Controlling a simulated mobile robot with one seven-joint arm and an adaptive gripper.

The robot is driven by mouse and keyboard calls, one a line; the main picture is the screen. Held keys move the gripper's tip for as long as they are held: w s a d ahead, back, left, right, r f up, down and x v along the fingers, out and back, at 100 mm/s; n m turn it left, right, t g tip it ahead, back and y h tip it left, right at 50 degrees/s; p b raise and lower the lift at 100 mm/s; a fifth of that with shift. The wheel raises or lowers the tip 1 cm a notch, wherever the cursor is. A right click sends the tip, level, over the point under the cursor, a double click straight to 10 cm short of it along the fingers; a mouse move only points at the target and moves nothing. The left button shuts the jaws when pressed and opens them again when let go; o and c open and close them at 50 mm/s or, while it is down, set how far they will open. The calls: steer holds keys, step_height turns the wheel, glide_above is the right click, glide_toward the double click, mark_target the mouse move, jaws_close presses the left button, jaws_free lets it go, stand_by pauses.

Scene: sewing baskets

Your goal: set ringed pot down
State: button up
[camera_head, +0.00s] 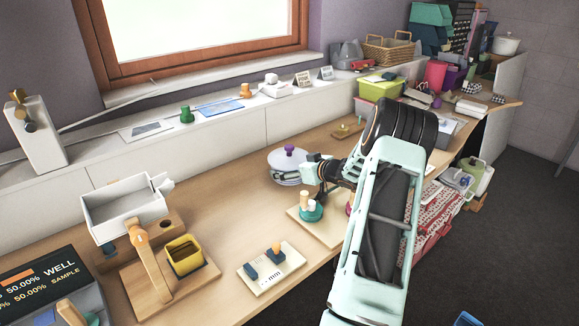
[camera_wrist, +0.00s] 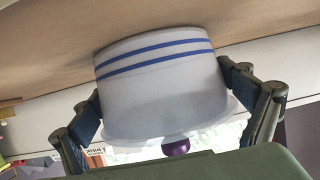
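The ringed pot (camera_head: 286,165) is white with a purple knob on its lid, at the middle of the wooden bench (camera_head: 232,213) in the head view. In the wrist view the pot (camera_wrist: 160,95) appears upside down, with two blue rings near its base and the knob at the bottom of the picture. My gripper (camera_head: 311,170) reaches it from the right. Its fingers (camera_wrist: 160,78) lie against opposite sides of the pot. The pot looks upright, with its base at or very close to the bench top; I cannot tell if it touches.
A board with a teal-based peg (camera_head: 311,212) stands just in front of the pot, under my arm. A cream board with blue and orange pieces (camera_head: 271,268) lies front left. A wooden stand with a yellow cup (camera_head: 185,254) is farther left. Bare bench lies left of the pot.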

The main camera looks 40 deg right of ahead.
steer(key=shift+r, duration=0.2)
steer(key=shift+s+r, duration=0.15)
steer(key=shift+s, duration=0.15)
steer(key=p+v, duration=0.1)
steer(key=v, duration=0.6)
steer(key=shift+p, duration=0.3)
